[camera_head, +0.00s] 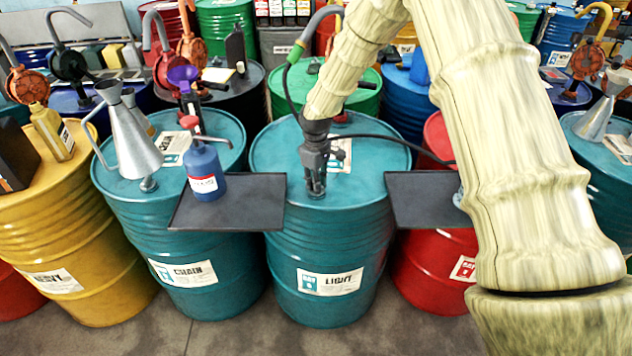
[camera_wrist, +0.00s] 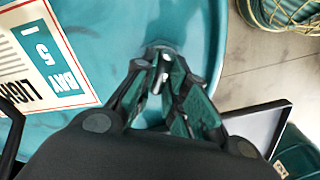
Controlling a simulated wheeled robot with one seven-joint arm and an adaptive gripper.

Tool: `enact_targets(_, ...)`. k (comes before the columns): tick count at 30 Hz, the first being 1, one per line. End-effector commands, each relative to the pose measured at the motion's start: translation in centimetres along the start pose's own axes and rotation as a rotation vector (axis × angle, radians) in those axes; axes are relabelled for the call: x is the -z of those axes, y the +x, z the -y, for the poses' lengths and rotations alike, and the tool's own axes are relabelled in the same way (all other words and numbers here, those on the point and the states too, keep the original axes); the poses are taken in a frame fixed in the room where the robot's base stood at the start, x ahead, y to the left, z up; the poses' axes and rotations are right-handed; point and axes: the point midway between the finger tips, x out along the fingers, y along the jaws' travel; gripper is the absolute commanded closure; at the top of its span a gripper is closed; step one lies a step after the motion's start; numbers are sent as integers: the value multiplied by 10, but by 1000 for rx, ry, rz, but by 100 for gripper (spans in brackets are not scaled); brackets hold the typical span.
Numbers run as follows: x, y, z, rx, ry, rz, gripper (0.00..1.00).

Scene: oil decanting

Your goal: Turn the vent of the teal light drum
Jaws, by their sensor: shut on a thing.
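The teal light drum (camera_head: 325,245) stands in the middle of the front row, with a white LIGHT label on its side. My gripper (camera_head: 316,192) points straight down at the front part of its lid. The wrist view shows the fingers (camera_wrist: 166,100) closed around the vent (camera_wrist: 158,58), a small metal fitting on the teal lid. Most of the vent is hidden by the fingers, so its turn angle cannot be told. A paper label (camera_wrist: 45,60) on the lid lies beside the gripper.
Dark trays (camera_head: 228,203) and (camera_head: 415,200) flank the lid. A blue pump bottle (camera_head: 206,172) stands on the left tray. The teal chain drum (camera_head: 185,262) with a metal funnel jug (camera_head: 130,140) is left; a red drum (camera_head: 437,262) is right.

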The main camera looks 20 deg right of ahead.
Motion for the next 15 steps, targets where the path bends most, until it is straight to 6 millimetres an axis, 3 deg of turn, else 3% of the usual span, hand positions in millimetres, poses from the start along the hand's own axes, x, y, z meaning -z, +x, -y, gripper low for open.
enact_targets(15,0,-1,0,-2,-311,-2,100)
